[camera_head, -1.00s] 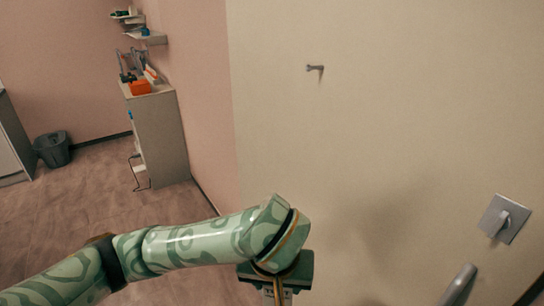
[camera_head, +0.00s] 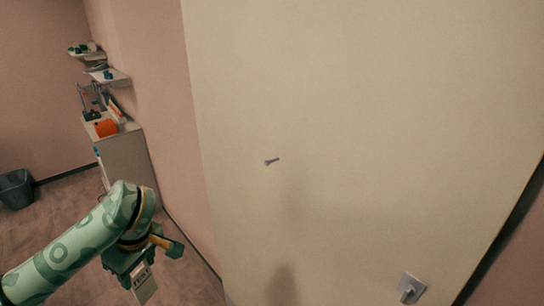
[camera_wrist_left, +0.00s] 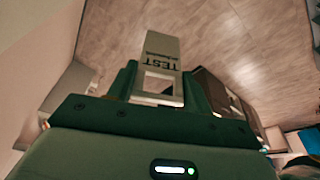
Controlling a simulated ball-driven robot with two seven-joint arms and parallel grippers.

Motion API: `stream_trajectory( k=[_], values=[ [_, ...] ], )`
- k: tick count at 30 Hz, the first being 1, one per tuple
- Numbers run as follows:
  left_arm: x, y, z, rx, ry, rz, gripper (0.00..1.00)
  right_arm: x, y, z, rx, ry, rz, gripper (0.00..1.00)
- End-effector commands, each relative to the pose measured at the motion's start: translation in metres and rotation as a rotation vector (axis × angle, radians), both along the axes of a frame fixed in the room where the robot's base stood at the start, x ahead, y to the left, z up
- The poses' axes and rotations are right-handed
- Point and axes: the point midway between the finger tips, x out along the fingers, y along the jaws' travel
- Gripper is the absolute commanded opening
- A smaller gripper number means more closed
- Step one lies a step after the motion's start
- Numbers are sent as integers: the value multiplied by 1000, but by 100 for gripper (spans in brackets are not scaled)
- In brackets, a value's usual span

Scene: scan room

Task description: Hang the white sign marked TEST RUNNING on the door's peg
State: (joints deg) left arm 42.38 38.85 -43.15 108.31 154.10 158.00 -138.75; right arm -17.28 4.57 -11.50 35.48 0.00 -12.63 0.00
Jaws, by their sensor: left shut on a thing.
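The white sign (camera_head: 145,287) hangs from my left gripper (camera_head: 150,257) in the head view, at the lower left. The left wrist view shows the sign (camera_wrist_left: 159,48) between the two green fingers, with the word TEST readable and a rectangular opening near its gripped end. My left gripper is shut on it. The grey peg (camera_head: 272,161) sticks out from the cream door (camera_head: 340,100), bare. The gripper is below and left of the peg, apart from it. My right gripper is in neither view.
A door handle (camera_head: 409,288) on a square plate is at the lower right of the door. A cabinet (camera_head: 128,160) with an orange item (camera_head: 105,128) stands on the left, below wall shelves (camera_head: 108,77). A grey bin (camera_head: 16,189) stands at the far left. Space before the door is clear.

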Motion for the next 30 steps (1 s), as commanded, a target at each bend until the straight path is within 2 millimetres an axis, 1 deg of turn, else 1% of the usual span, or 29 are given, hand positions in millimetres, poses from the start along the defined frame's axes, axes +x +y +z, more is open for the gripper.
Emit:
stream_trajectory(
  k=[10, 12, 14, 17, 20, 21, 23, 24, 26, 27, 30],
  values=[
    [0, -1, 0, 0, 0, -14, 18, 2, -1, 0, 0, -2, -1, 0],
    [-3, -4, 0, -1, -1, -59, 18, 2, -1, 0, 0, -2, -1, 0],
    [-9, -12, 1, -1, -2, -130, 18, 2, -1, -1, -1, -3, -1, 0],
    [-18, -27, -18, 1, -5, -259, 18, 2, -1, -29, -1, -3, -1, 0],
    [-26, -40, -45, 0, -3, -371, 18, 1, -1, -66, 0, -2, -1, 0],
    [-28, -45, -57, 1, -4, -412, 18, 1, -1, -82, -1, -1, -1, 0],
    [-32, -51, -74, 1, -3, -471, 18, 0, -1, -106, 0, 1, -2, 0],
    [-34, -55, -85, 1, -2, -506, 18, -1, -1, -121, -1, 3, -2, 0],
    [-38, -60, -101, 0, -1, -552, 18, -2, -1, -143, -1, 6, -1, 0],
    [-40, -63, -113, 0, 0, -580, 18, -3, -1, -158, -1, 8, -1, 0],
    [-42, -69, -141, -1, 1, -635, 18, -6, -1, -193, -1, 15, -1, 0]
  ],
)
